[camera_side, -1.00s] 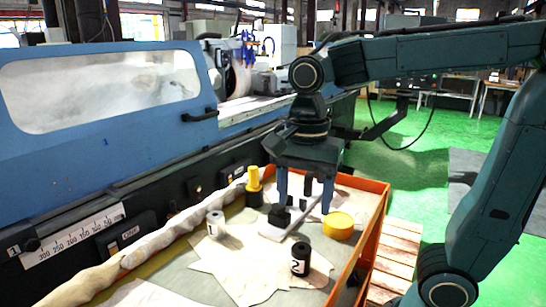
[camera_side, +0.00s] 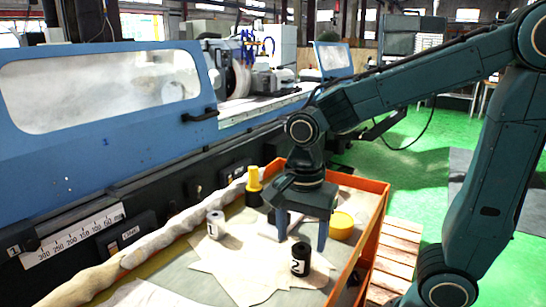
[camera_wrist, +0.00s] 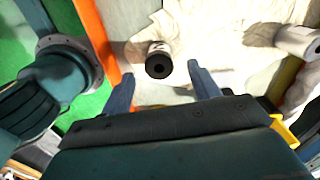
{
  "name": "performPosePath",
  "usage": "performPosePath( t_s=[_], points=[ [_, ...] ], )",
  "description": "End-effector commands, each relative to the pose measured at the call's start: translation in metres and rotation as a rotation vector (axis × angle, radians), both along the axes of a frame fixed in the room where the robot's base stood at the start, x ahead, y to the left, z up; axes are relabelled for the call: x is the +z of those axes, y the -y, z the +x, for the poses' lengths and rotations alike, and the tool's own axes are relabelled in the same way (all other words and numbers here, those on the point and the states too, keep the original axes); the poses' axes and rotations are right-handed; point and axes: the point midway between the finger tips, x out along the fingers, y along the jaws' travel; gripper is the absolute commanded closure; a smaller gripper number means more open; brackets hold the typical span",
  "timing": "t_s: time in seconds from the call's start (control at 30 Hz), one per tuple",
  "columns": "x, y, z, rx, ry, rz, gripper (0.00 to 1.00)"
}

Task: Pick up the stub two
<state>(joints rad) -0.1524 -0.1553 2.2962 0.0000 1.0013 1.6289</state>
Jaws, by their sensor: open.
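Stub two (camera_side: 300,261) is a short black cylinder marked 2, upright on the pale cloth near the cart's right edge. My gripper (camera_side: 302,238) is open and empty, its fingers pointing down, above and just behind stub two in the side view. In the wrist view, a dark stub end with a central hole (camera_wrist: 158,66) shows ahead, between the two fingertips of my gripper (camera_wrist: 159,78). The fingers do not visibly touch it.
A white stub marked 1 (camera_side: 215,224) stands to the left on the cloth (camera_side: 232,278). A yellow round piece (camera_side: 342,225) and a yellow-and-black piece (camera_side: 254,186) stand nearby. The cart's orange rim (camera_side: 370,250) borders the right side. The blue machine (camera_side: 110,130) is behind.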

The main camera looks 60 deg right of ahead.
Motion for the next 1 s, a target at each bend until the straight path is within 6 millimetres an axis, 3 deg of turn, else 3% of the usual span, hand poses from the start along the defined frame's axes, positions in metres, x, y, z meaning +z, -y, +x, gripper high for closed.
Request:
performPosePath(
  t_s=[0.43,0.8,1.0],
  points=[
    [-0.011,0.000,-0.001,0.000,-0.001,0.000,0.39],
    [-0.048,0.001,-0.002,0.000,-0.003,0.000,0.39],
    [-0.057,0.001,-0.001,0.001,0.001,0.000,0.39]
  ],
)
